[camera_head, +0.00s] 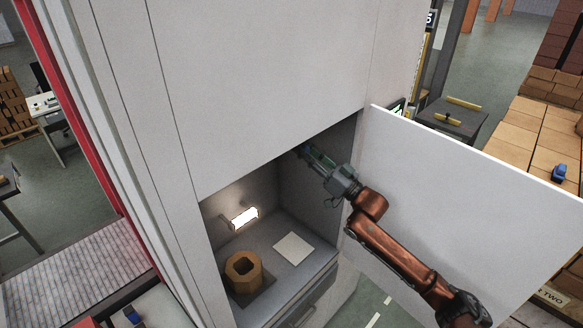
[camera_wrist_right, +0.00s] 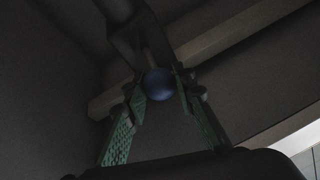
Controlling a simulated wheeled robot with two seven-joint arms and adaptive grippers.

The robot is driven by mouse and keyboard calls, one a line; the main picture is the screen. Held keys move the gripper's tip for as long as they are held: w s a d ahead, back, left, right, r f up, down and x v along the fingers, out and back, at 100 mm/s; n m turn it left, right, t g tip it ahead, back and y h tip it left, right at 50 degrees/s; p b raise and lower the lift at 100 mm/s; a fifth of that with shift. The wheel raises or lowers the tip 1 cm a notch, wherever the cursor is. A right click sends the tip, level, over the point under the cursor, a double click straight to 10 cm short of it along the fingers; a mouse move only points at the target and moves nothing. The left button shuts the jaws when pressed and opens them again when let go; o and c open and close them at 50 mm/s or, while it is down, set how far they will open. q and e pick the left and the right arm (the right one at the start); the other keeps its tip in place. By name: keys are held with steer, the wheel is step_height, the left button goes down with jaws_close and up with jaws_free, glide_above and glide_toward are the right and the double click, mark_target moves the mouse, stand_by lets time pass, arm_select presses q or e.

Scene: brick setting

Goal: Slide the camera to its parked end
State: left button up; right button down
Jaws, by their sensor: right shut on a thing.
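My right gripper (camera_head: 308,152) reaches into the upper part of a lit cabinet opening, and its tips are partly hidden in shadow under the top edge. In the right wrist view its green fingers (camera_wrist_right: 162,90) are closed on a round blue knob (camera_wrist_right: 159,84). The knob sits at the end of a dark bracket (camera_wrist_right: 140,40), likely the camera's carriage, which hangs in front of a pale beam (camera_wrist_right: 215,42). The camera itself cannot be told clearly in this dim view. My left gripper is not in view.
Inside the cabinet are a glowing lamp (camera_head: 244,217), a brown hollow block (camera_head: 243,270) and a pale flat plate (camera_head: 294,248). A white door (camera_head: 480,200) stands open to the right, close to my right arm. The cabinet's side walls bound the opening.

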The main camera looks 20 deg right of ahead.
steer(key=shift+w+d+r+b, duration=0.1)
steer(key=shift+w+d+b, duration=0.2)
steer(key=shift+d, duration=0.35)
steer(key=shift+w+d+r+b, duration=0.1)
steer(key=shift+w+d, duration=0.25)
steer(key=shift+d, duration=0.25)
steer(key=c, duration=2.1)
jaws_free()
steer(key=o, duration=0.5)
steer(key=shift+w+d+f, duration=0.1)
steer(key=shift+w+f, duration=0.05)
steer(key=shift+f, duration=0.05)
steer(key=v, duration=1.2)
steer(key=shift+r, duration=0.1)
